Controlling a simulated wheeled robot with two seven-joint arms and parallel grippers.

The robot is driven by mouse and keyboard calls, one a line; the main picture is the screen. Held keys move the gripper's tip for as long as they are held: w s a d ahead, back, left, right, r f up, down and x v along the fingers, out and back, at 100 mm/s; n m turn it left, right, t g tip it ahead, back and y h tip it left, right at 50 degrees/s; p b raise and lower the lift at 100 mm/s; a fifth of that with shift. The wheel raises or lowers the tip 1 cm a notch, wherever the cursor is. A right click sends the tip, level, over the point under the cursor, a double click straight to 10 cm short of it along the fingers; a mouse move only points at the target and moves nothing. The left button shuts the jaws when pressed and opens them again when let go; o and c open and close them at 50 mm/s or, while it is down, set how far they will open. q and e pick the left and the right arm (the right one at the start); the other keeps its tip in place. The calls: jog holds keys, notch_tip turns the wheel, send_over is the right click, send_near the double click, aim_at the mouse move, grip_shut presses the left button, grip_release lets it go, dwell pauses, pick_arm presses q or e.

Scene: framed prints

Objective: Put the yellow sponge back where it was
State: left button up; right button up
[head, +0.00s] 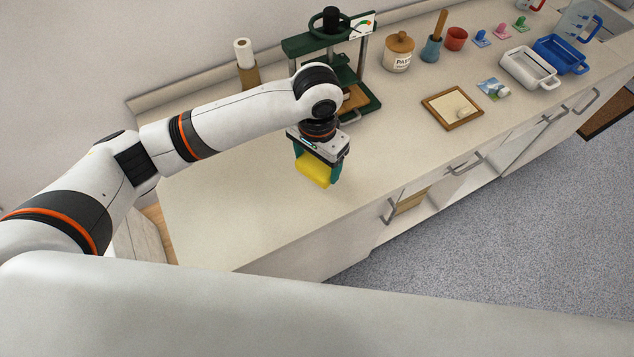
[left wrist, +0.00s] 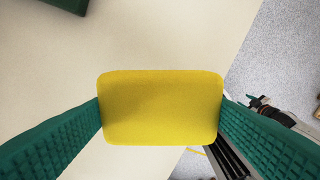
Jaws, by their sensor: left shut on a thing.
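The yellow sponge (head: 313,170) is between the green fingers of my left gripper (head: 318,168) in the head view. In the left wrist view the sponge (left wrist: 160,108) fills the middle, with a green finger of the left gripper (left wrist: 160,118) pressed to each side. The gripper is shut on the sponge and points down over the pale counter (head: 235,210), left of its middle. The wrist view shows bare counter beyond the sponge, near the counter's front edge. I cannot tell whether the sponge touches the counter.
A green press (head: 365,75) stands just behind my left gripper. A paper roll (head: 244,55), a lidded jar (head: 398,55), a framed print (head: 452,108), a white tray (head: 528,70) and a blue tray (head: 562,55) are also on the counter. The counter's left part is clear.

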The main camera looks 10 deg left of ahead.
aim_at(317, 164)
pick_arm(q)
jog(key=shift+f+p, duration=0.35)
jog(key=shift+f, duration=3.2)
jog(key=shift+f, duration=0.15)
jog(key=o, duration=0.9)
notch_tip(317, 164, up, 12)
jog(key=shift+r+b, duration=0.2)
jog(key=shift+b, duration=0.55)
jog(key=shift+f, duration=0.1)
